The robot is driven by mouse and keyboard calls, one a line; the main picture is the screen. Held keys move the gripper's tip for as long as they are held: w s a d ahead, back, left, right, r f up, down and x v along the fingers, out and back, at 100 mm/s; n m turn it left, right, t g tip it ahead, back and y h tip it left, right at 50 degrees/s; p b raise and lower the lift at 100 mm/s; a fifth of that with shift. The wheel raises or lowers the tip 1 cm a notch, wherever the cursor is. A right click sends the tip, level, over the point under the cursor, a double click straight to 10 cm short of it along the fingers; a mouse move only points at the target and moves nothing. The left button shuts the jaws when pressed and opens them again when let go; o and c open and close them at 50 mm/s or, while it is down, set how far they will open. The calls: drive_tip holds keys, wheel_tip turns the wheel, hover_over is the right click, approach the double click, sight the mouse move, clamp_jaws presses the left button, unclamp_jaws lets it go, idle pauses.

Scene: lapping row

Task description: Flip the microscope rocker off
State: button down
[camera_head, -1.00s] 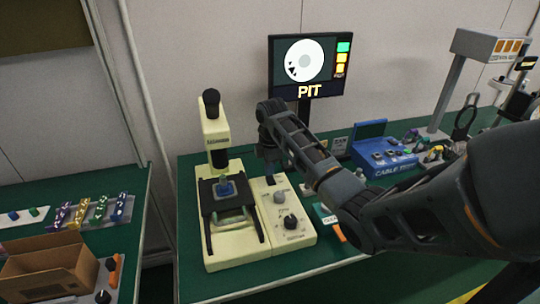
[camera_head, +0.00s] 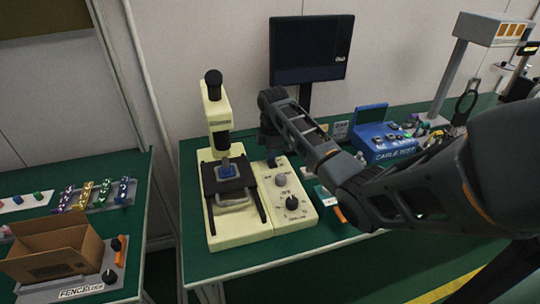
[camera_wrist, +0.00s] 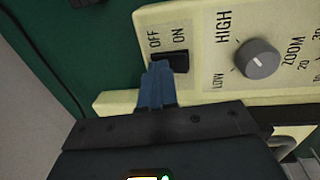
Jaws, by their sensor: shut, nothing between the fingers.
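The microscope (camera_head: 218,120) stands on the green bench, cream-coloured with a black stage and a control panel at its right. The black rocker (camera_wrist: 178,61) sits beside the OFF and ON labels in the wrist view. My gripper (camera_wrist: 158,70) is shut, with its blue fingertips touching or almost touching the rocker at its OFF side; exact contact is hard to tell. In the head view my gripper (camera_head: 273,158) is over the far part of the panel, largely hidden by my arm. The monitor (camera_head: 311,50) behind the microscope is dark.
The zoom knob (camera_wrist: 257,60) is beside the rocker, with another black knob (camera_head: 292,202) nearer the front. A blue cable tester (camera_head: 385,140) stands to the right. A cardboard box (camera_head: 50,252) is on the separate left bench.

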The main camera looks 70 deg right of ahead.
drive_tip(key=shift+s+a+r+p, duration=0.1)
drive_tip(key=shift+s+a+p, duration=0.45)
drive_tip(key=shift+p, duration=0.45)
